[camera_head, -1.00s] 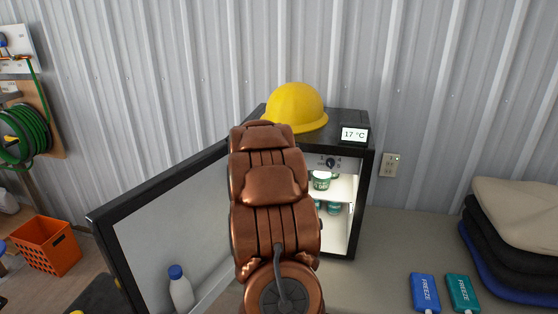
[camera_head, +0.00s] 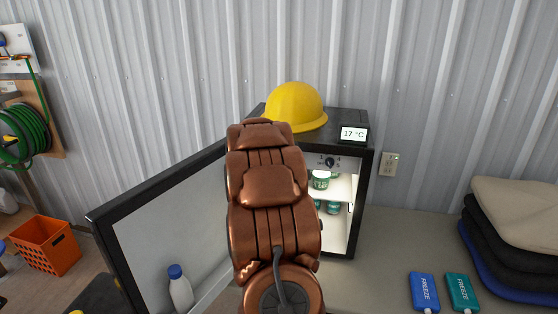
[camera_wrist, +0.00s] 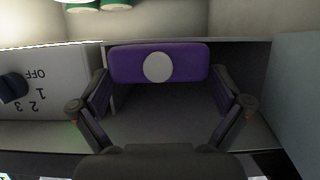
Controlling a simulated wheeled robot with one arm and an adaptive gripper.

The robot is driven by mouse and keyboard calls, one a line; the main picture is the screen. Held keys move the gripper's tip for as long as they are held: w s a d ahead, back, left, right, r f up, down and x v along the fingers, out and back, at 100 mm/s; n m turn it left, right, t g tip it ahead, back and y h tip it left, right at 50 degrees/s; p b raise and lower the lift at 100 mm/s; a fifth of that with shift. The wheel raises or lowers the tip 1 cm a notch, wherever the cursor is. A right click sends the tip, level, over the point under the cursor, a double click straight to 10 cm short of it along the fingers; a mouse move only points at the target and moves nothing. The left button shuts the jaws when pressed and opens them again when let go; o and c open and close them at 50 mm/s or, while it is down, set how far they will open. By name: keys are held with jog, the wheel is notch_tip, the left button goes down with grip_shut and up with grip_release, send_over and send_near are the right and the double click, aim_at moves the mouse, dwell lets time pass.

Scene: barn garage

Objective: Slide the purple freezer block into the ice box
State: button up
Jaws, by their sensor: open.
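The purple freezer block (camera_wrist: 158,62), with a pale round spot on its face, shows in the wrist view at the mouth of a dark grey compartment, which looks like the ice box (camera_wrist: 165,108). How deep the block sits is hard to tell. My gripper (camera_wrist: 163,78) is open, with one finger on each side of the block. Small gaps seem to show between fingers and block. In the head view my arm hides the block, the ice box and my gripper. The small fridge (camera_head: 362,190) stands open there, lit inside.
The fridge door (camera_head: 165,190) is swung open to the left, with a white bottle (camera_head: 180,288) beside its inner face. The dial (camera_wrist: 14,88) is left of the compartment. Green-lidded jars (camera_head: 320,181) stand on a shelf. Blue (camera_head: 424,292) and teal (camera_head: 462,292) freezer blocks lie on the bench.

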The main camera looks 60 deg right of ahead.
jog(key=v, duration=1.1)
jog(key=shift+s+d, duration=0.1)
